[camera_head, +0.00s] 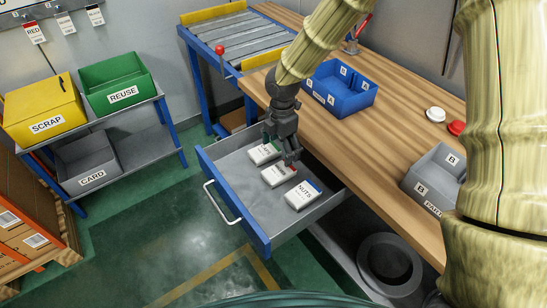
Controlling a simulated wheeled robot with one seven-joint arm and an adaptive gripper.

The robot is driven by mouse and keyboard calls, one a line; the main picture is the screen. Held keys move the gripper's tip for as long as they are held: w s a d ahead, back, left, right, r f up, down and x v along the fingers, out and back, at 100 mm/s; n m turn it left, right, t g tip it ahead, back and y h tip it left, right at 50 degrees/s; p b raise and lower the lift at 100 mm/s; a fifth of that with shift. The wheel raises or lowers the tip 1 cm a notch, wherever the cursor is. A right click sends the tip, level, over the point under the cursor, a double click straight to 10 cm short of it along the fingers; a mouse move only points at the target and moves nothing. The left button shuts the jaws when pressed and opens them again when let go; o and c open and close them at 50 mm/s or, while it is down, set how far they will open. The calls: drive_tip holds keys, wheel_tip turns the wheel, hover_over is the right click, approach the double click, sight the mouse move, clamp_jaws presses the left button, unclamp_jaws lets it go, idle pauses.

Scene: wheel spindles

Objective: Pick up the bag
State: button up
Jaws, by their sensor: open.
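An open blue-fronted drawer (251,208) sticks out from under the wooden workbench. Three small white packets lie in it in a row. The nearest packet (303,195) reads "NUTS" and has a blue edge. The middle packet (278,174) has a red edge, and its label is too small to read surely. The far packet (264,153) has a green edge and is partly hidden by my gripper. My gripper (280,158) points down over the far and middle packets, with its fingers apart. I cannot tell whether the fingers touch a packet.
The workbench (385,150) holds a blue bin (341,90) and a grey bin (434,178) marked "B". A rack at left carries a yellow SCRAP bin (42,108), a green REUSE bin (115,82) and a grey CARD bin (87,162). The drawer walls stand around the packets.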

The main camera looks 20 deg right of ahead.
sight(279, 170)
drive_tip(key=shift+s+d+f, duration=0.1)
drive_tip(key=shift+s+f, duration=0.95)
drive_tip(key=shift+f, duration=0.05)
drive_tip(key=w+f, duration=0.2)
drive_tip(key=f, duration=0.1)
drive_tip(key=shift+f, duration=0.25)
drive_tip(key=shift+s+a+f, duration=0.15)
drive_tip(key=shift+f, duration=0.3)
drive_tip(key=shift+s+a+f, duration=0.15)
drive_tip(key=shift+f, duration=0.3)
drive_tip(key=f, duration=0.2)
drive_tip(key=shift+w+f, duration=0.3)
drive_tip(key=shift+s, duration=0.15)
drive_tip(key=shift+c, duration=1.3)
drive_tip(key=c, duration=0.9)
